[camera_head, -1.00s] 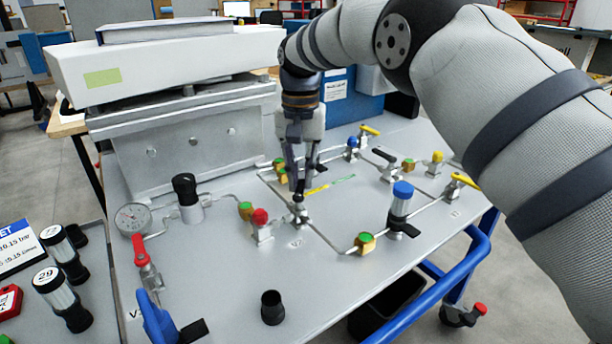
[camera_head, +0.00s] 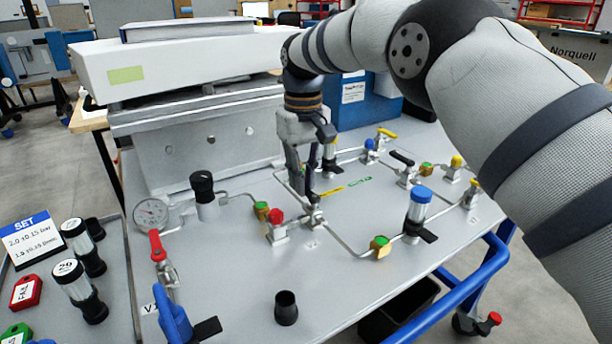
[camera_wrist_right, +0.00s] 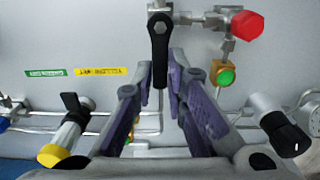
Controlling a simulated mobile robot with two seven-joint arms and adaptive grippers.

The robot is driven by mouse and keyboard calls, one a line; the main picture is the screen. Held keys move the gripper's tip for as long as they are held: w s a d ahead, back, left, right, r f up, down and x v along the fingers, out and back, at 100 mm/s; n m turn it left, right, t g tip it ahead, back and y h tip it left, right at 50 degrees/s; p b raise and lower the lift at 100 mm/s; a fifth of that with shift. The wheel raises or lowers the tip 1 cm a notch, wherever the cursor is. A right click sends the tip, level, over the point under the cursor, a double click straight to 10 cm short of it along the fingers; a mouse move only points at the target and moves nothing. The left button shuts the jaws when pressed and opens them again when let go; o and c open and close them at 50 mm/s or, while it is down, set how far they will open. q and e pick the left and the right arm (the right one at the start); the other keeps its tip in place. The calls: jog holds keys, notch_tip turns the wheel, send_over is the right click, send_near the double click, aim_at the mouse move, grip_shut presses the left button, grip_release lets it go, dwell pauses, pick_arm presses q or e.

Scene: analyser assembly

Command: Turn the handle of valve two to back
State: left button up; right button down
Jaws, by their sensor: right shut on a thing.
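Valve two (camera_head: 314,217) is a small metal valve on the grey panel, beside the red-capped fitting. Its black lever handle (camera_wrist_right: 159,42) lies between the fingers in the right wrist view, its pivot at the top and its free end towards my gripper. My right gripper (camera_head: 307,188) is low over the panel, just behind the valve. Its two purple-grey fingers (camera_wrist_right: 160,76) are closed on the handle's free end. In the head view the fingers largely hide the handle, so its exact angle there is hard to read. My left gripper is not in view.
A red-capped fitting (camera_head: 276,229) stands close left of the valve. A black-handled valve (camera_head: 404,165) is farther right. A loose black cup (camera_head: 286,308) stands in front on bare panel.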

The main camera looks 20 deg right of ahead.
jog(key=shift+a, duration=0.1)
dwell(0.3)
jog(key=c, duration=1.6)
grip_release()
jog(key=shift+r, duration=0.1)
notch_tip(320, 180, up, 7)
jog(key=shift+r, duration=0.15)
